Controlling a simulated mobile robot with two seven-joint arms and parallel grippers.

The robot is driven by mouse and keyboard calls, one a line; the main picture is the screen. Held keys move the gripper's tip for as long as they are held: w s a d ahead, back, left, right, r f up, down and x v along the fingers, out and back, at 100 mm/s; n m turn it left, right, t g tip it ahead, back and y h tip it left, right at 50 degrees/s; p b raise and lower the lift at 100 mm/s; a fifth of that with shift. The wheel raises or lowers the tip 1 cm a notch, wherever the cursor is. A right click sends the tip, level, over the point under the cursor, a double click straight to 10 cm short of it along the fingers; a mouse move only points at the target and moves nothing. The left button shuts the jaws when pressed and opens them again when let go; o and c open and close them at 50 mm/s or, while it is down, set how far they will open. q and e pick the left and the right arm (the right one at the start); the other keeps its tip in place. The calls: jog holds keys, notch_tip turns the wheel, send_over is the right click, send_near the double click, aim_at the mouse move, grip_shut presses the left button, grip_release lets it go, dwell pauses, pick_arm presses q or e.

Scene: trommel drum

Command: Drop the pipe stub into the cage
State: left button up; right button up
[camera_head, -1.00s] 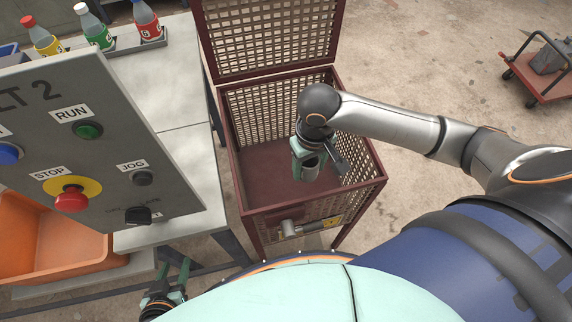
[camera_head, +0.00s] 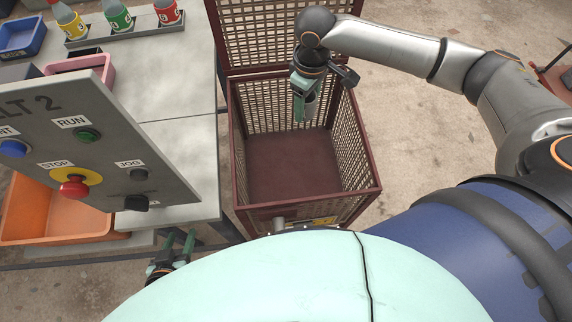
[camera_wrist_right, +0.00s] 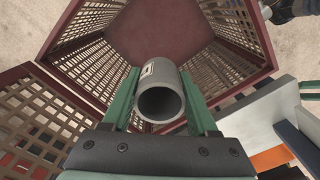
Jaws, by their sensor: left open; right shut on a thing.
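The cage (camera_head: 246,172) is a dark red frame with mesh walls, an open top and a raised mesh lid at its back. Its red-brown floor is bare in the head view. My right gripper (camera_head: 302,112) points down over the back part of the cage opening. In the right wrist view the grey pipe stub (camera_wrist_right: 160,92) is held between the green fingers of my right gripper (camera_wrist_right: 160,100), with the cage floor behind it. My left gripper (camera_head: 177,242) is open and empty, low beside the front left of the cage.
A control panel (camera_head: 110,160) with STOP, RUN and JOG controls stands at the left. Behind it a grey table (camera_head: 180,140) carries bottles (camera_head: 118,16) and small bins. An orange crate (camera_head: 55,215) is below. Concrete floor is free right of the cage.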

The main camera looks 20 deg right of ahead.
notch_tip(320, 180, down, 6)
jog(key=b, duration=0.9)
jog(key=o, duration=1.4)
notch_tip(320, 180, up, 13)
jog(key=shift+f+p, duration=0.2)
jog(key=shift+p, duration=0.65)
